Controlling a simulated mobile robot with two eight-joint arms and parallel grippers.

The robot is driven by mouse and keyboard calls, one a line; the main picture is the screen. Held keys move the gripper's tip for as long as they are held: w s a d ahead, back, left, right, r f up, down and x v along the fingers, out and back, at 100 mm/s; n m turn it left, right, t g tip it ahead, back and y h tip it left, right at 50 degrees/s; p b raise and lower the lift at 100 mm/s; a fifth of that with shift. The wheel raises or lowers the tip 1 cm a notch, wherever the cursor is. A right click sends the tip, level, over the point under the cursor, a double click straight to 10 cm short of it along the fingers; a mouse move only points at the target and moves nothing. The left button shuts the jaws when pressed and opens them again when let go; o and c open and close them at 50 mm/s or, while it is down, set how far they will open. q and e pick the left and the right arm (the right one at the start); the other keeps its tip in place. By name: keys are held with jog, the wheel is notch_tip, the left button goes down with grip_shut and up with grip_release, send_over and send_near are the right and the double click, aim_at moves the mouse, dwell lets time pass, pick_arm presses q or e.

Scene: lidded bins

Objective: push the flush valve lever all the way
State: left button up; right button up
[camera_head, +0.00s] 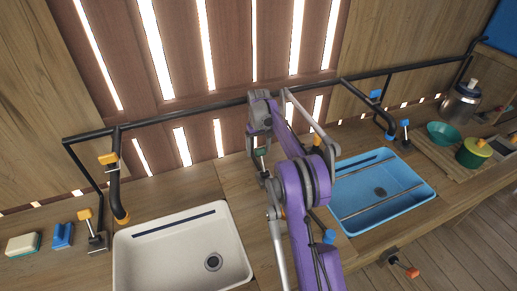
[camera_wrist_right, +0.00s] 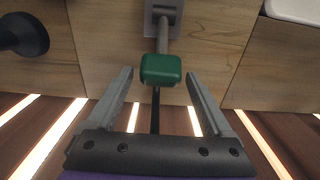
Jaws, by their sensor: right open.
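The lever between my fingers has a green knob (camera_wrist_right: 160,68) on a short grey stem, which rises from a grey metal base (camera_wrist_right: 163,14) on the wooden counter. I take it as the flush valve lever. In the right wrist view my right gripper (camera_wrist_right: 158,84) is open, with one finger on each side of the knob and a visible gap to each. In the head view the green knob (camera_head: 262,152) shows small beside my right gripper (camera_head: 263,168), at the counter's back; my arm hides part of this area. My left gripper is not in view.
A white sink (camera_head: 145,262) lies left and a blue sink (camera_head: 372,213) right. Other levers have yellow (camera_head: 84,214), blue (camera_head: 405,123) and orange (camera_head: 412,272) knobs. A black pipe (camera_head: 215,106) runs along the slatted wall.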

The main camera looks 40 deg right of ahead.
notch_tip(320, 180, up, 11)
jog(key=shift+p, duration=0.45)
jog(key=shift+s+f, duration=0.1)
dwell(0.5)
